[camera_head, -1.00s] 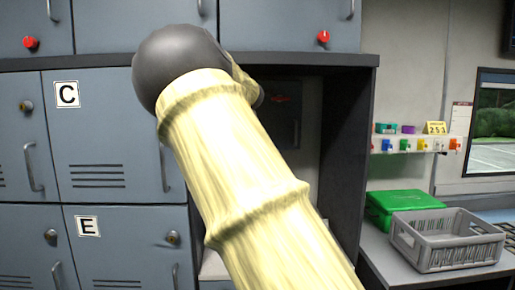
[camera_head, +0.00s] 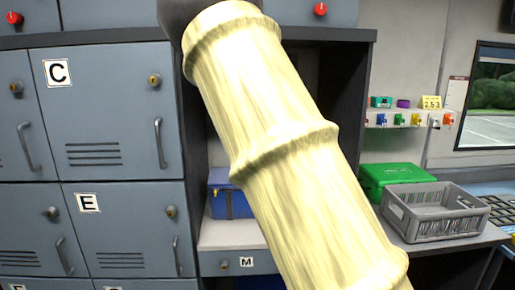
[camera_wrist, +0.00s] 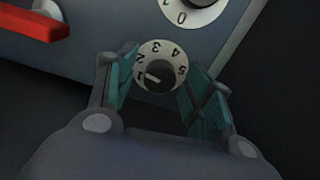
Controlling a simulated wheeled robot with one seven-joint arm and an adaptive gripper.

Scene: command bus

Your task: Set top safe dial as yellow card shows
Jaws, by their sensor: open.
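The yellow card (camera_head: 431,102) reading "253" stands on the right wall shelf. My gripper is open, a finger on each side of the dial; contact cannot be told. A second dial (camera_wrist: 190,12) is cut off at the top edge. A red handle (camera_wrist: 35,22) is at upper left. In the head view, my arm hides the safe and gripper.
Grey lockers marked C (camera_head: 57,72) and E (camera_head: 88,203) fill the left. A blue box (camera_head: 226,197) is partly behind my arm. A green case (camera_head: 398,175) and grey crate (camera_head: 437,209) stand on the right counter.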

